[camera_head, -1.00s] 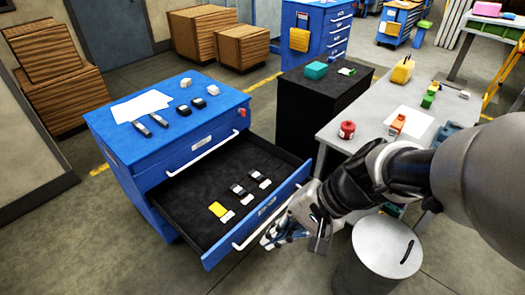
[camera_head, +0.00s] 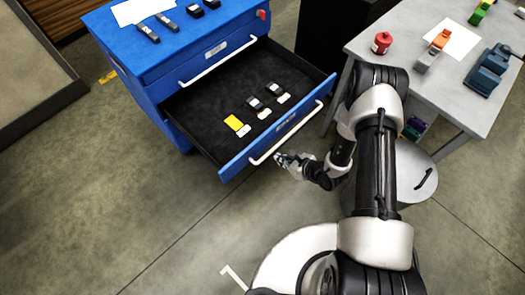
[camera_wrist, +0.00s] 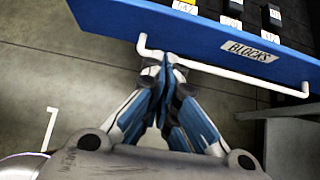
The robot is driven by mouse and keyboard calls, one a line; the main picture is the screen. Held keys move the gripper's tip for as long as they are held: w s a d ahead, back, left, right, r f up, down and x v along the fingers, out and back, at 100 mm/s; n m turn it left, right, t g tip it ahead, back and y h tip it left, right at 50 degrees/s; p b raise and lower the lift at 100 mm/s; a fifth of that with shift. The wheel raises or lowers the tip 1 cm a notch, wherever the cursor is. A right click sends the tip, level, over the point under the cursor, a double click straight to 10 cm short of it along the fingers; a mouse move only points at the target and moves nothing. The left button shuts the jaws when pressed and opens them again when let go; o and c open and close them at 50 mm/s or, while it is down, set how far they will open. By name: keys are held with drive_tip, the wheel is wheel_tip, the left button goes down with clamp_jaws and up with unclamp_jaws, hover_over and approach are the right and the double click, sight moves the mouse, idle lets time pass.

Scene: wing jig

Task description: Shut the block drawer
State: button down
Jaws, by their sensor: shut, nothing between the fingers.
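The block drawer (camera_head: 222,168) is pulled out of the blue cabinet (camera_head: 150,84), with its black inside showing. In it lie a yellow block (camera_head: 233,122) and two black blocks (camera_head: 254,103), with white labels beside them. Its white bar handle (camera_head: 288,134) runs along the blue front; the wrist view shows the handle (camera_wrist: 225,72) and a label reading "BLOCKS" (camera_wrist: 250,52). My gripper (camera_head: 281,160) is shut and empty at the drawer front. In the wrist view its fingertips (camera_wrist: 164,66) are at the handle, near its left end; I cannot tell whether they touch it.
A grey table (camera_head: 440,85) with a red canister (camera_head: 382,43) and other parts stands to the right. Floor (camera_head: 130,210) is clear at the left and front.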

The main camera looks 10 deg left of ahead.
drive_tip(key=b, duration=0.3)
approach(255, 149)
wheel_tip(255, 149, down, 4)
drive_tip(key=shift+w+a+r+b, duration=0.1)
drive_tip(key=shift+w+a+b, duration=0.25)
drive_tip(key=shift+w+a, duration=0.25)
drive_tip(key=shift+w+a+r+b, duration=0.1)
drive_tip(key=shift+w+a+b, duration=0.3)
drive_tip(key=shift+a, duration=0.35)
drive_tip(key=shift+w, duration=0.1)
